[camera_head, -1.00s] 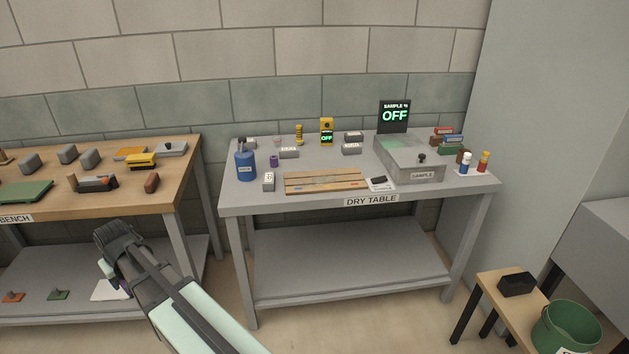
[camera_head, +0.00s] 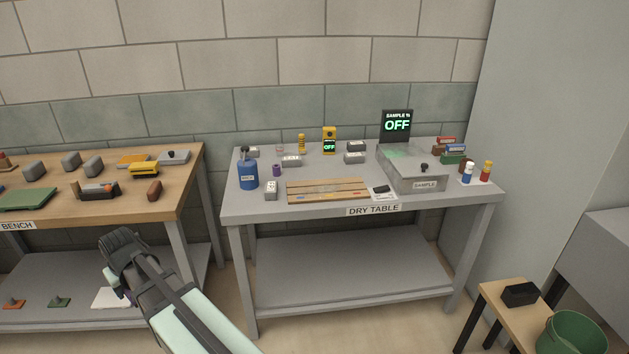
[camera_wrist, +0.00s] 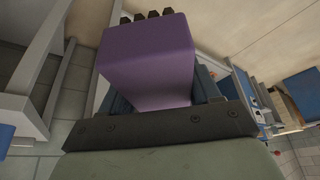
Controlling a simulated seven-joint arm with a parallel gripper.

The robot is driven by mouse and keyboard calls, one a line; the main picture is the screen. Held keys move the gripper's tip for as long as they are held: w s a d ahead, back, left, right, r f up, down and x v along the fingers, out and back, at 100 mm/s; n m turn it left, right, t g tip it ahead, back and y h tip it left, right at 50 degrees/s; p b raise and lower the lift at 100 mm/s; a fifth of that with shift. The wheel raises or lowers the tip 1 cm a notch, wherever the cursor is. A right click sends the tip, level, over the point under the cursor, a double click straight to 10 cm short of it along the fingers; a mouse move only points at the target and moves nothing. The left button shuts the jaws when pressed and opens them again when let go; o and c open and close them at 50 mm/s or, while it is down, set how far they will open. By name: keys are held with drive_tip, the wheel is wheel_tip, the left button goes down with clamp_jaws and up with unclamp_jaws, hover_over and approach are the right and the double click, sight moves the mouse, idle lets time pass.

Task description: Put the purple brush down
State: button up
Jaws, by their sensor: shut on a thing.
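The purple brush (camera_wrist: 150,55) fills the middle of the wrist view, with dark bristle tufts at its top edge. My gripper (camera_wrist: 155,95) is shut on it; the dark jaws show on both sides of the purple block.
The dry table (camera_head: 235,208) holds a slatted wooden rack (camera_head: 327,181), a blue bottle (camera_head: 248,174), a grey sample box (camera_head: 412,174) and several grey blocks. A wooden bench (camera_head: 185,180) with tools stands left.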

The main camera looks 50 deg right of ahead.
drive_tip(key=s+d+r+m+h, duration=0.1)
drive_tip(key=d+r+m, duration=0.1)
drive_tip(key=d, duration=2)
drive_tip(key=s+d+r+m+h, duration=0.1)
drive_tip(key=d+r+m, duration=0.1)
drive_tip(key=d, duration=2)
drive_tip(key=s+d+r+m+g, duration=0.1)
drive_tip(key=d+m, duration=0.3)
drive_tip(key=d, duration=1.7)
drive_tip(key=shift+s+d+r+h, duration=0.15)
drive_tip(key=shift+d+r+h, duration=0.05)
drive_tip(key=shift+r, duration=0.25)
drive_tip(key=shift+s+d+r+h, duration=0.15)
drive_tip(key=shift+d+r+h, duration=0.05)
drive_tip(key=shift+r, duration=0.2)
drive_tip(key=d+r, duration=0.1)
drive_tip(key=d, duration=1)
drive_tip(key=n+y, duration=0.1)
drive_tip(key=n, duration=0.3)
hover_over(317, 172)
drive_tip(key=s, duration=0.1)
drive_tip(key=shift+t, duration=0.4)
drive_tip(key=shift+s+a+f, duration=0.1)
drive_tip(key=shift+f, duration=2.05)
drive_tip(key=shift+s+a+f, duration=0.1)
drive_tip(key=shift+f, duration=2.05)
drive_tip(key=shift+f, duration=0.15)
drive_tip(key=o, duration=1)
